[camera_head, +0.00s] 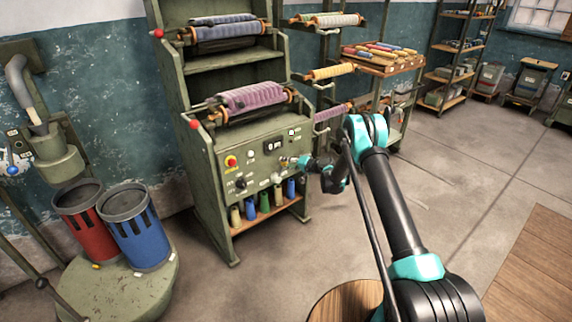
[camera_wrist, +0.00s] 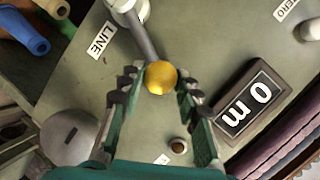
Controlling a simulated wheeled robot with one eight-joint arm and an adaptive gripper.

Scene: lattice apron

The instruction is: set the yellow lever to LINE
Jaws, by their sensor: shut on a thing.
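The yellow lever's ball knob (camera_wrist: 161,77) sits between the fingertips of my gripper (camera_wrist: 158,82) in the wrist view, and my gripper is shut on it. The lever's dark shaft runs from the knob up and left to a pale round pivot. The LINE label (camera_wrist: 101,40) is on the panel left of the shaft, and the knob is not beside it.
A display reading "0 m" (camera_wrist: 249,100) is close right of the fingers. A ZERO label (camera_wrist: 286,8) is at upper right. A red button (camera_head: 231,161) and black selector knob (camera_head: 240,183) are on the panel. Spools (camera_head: 264,201) stand below. Red and blue bins (camera_head: 140,228) stand left.

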